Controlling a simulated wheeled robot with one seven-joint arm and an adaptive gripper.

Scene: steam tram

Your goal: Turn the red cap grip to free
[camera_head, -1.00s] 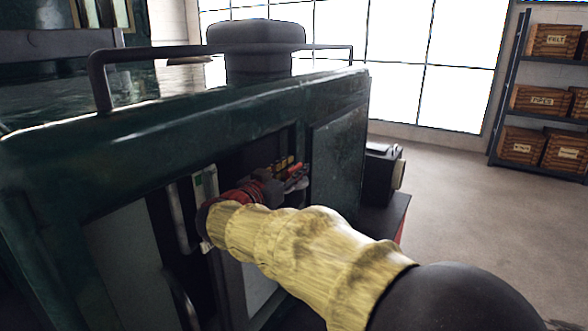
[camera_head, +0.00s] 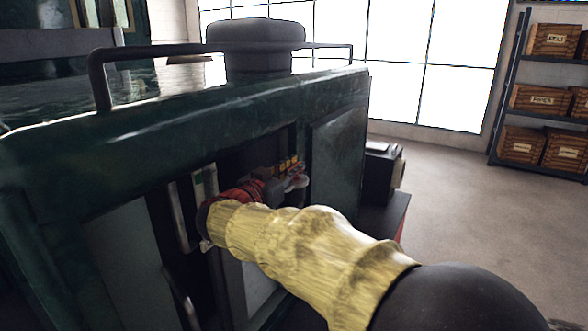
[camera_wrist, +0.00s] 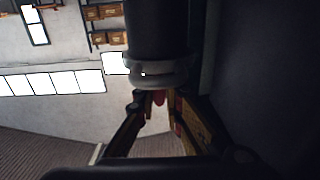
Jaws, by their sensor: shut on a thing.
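My gripper (camera_head: 285,168) reaches into the opening in the side of the dark green tram body. In the wrist view my gripper (camera_wrist: 159,104) has its two fingers closed in on the red cap grip (camera_wrist: 158,97), a small red piece. The grip sits just below a pale grey ring (camera_wrist: 158,76) on a dark cylinder (camera_wrist: 158,35). In the head view the pale fitting (camera_head: 299,182) shows just beyond my fingertips, and the grip itself is mostly hidden by my fingers. I cannot read any free mark.
The green panel edge (camera_head: 230,115) runs above my arm, with a dark handrail (camera_head: 98,80) and a round-topped stack (camera_head: 255,45) on top. A shelf rack (camera_head: 505,85) with wooden crates stands far right.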

